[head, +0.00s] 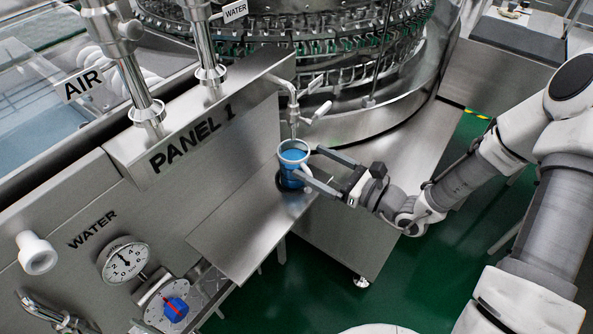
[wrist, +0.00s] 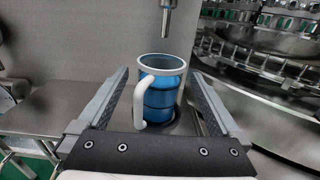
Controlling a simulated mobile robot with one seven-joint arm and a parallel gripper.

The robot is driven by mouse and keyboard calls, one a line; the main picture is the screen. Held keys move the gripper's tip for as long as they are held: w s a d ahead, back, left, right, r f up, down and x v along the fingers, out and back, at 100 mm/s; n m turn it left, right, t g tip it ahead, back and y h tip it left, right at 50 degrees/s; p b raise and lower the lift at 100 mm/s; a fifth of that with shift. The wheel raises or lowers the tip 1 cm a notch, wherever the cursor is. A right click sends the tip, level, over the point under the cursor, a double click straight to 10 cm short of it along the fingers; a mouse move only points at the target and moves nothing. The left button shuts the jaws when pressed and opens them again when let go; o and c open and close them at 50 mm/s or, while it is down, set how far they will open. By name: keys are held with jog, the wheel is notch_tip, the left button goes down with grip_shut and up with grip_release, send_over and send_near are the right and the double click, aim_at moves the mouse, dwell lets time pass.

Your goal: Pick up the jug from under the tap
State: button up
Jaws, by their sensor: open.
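The jug (head: 292,165) is blue with a white rim and a white handle. It stands upright on a steel shelf (head: 238,232) under the tap (head: 292,108). In the wrist view the jug (wrist: 162,92) sits between the two fingers, with its handle (wrist: 140,105) toward the camera and to the left. The tap's nozzle (wrist: 168,18) hangs above the jug's open top. My gripper (head: 312,168) is open, with a finger on each side of the jug. A gap shows between each finger and the jug in the wrist view.
The steel panel wall (head: 215,140) stands close behind the shelf. The round washer (head: 300,60) is behind and to the right. A pressure gauge (head: 125,260) and a blue knob (head: 175,308) are at the lower left. The green floor (head: 300,295) in front is clear.

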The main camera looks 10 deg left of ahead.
aim_at(306, 157)
jog(key=shift+b+x, duration=0.65)
jog(key=shift+x, duration=2.05)
jog(key=shift+w+d+r, duration=0.1)
jog(key=shift+w+r, duration=0.05)
grip_shut()
